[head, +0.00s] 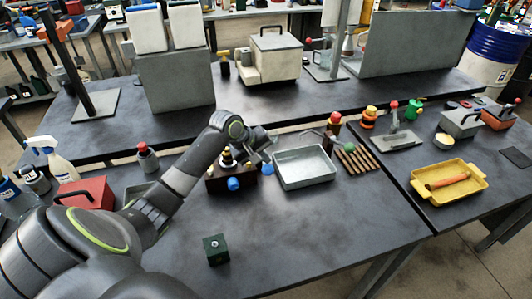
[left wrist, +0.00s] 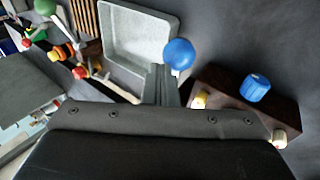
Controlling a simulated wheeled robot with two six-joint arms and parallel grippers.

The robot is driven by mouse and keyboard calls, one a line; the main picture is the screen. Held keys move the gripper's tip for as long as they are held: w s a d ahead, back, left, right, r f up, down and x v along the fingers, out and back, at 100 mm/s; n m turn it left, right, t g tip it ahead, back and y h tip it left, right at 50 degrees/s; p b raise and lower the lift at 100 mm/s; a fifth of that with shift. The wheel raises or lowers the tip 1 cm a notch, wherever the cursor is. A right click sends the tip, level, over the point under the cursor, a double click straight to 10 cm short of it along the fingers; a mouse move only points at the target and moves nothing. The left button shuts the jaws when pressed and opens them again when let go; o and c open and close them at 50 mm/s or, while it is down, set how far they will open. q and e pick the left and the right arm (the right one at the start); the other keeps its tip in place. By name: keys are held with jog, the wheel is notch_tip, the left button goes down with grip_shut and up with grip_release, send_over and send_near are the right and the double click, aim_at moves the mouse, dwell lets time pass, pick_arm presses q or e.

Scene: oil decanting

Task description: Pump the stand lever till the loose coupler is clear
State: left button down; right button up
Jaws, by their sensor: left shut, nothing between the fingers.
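The dark brown stand block (head: 238,180) sits on the near table, left of the grey tray. A blue cap (head: 234,184) is on its front face; it also shows in the left wrist view (left wrist: 255,88). A blue ball knob (left wrist: 178,53), which looks like the lever's end, is just beyond my left fingertips. My left gripper (head: 270,150) is shut and empty over the right end of the block; its fingers also show in the left wrist view (left wrist: 162,84). Whether they touch the knob is unclear. Small pale fittings (left wrist: 200,100) are on the block. I cannot tell which is the loose coupler.
The grey metal tray (head: 304,168) stands just right of the block. The table (head: 330,230) is clear in front of the tray.

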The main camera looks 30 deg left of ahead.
pick_arm(q)
jog(key=shift+s+d+f, duration=0.25)
jog(key=shift+f, duration=0.4)
dwell(0.5)
dwell(0.4)
jog(key=shift+w+a+r+p, duration=0.15)
jog(key=shift+r+p, duration=0.45)
jog(key=shift+w+a+r+p, duration=0.1)
jog(key=shift+a+r+p, duration=0.05)
jog(key=shift+r+p, duration=0.45)
jog(key=r+p, duration=0.1)
jog(key=w+a+r+p, duration=0.1)
jog(key=r+p, duration=0.1)
jog(key=p, duration=0.1)
jog(key=shift+w+a+r, duration=0.2)
jog(key=shift+a+r, duration=0.1)
jog(key=r, duration=0.1)
jog(key=w+a+r+p, duration=0.1)
jog(key=r, duration=0.1)
jog(key=r+p, duration=0.1)
jog(key=shift+w+a+r, duration=0.25)
jog(key=shift+a, duration=0.05)
